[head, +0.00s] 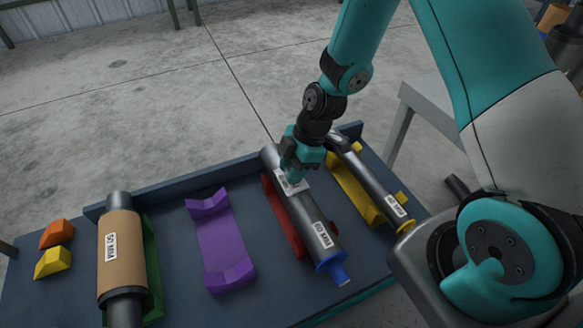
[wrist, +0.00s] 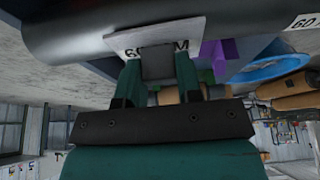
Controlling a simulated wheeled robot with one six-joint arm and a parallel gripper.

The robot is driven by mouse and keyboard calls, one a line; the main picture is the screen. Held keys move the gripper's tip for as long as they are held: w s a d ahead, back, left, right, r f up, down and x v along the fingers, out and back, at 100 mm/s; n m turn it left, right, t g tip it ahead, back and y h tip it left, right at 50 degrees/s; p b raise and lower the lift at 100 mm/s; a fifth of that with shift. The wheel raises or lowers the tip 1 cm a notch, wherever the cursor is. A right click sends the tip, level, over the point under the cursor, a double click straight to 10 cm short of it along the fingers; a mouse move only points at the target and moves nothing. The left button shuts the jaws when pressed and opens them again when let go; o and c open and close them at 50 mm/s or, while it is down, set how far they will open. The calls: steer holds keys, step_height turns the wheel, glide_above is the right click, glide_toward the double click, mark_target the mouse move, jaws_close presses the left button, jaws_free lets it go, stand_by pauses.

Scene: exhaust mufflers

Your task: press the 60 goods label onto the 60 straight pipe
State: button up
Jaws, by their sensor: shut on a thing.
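The 60 straight pipe (head: 307,211) is a grey metal cylinder with a blue end, lying on a red cradle (head: 283,216). It carries a printed 60 MM tag (head: 322,235) near its blue end. My gripper (head: 292,176) is over its far half, shut on the white 60 goods label (head: 291,186). In the wrist view, my gripper (wrist: 158,72) holds the label (wrist: 190,34) against or very close to the pipe (wrist: 75,30). Whether the label touches it I cannot tell. My fingers hide the middle of its print.
A brown-wrapped 50 MM pipe (head: 122,240) lies on a green cradle to the left. A purple cradle (head: 219,243) is empty. A thinner pipe (head: 372,180) lies on a yellow cradle (head: 352,188) close on the right. Orange (head: 57,233) and yellow (head: 53,262) blocks sit far left.

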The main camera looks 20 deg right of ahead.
steer(key=shift+r+p, duration=3)
steer(key=shift+r, duration=0.5)
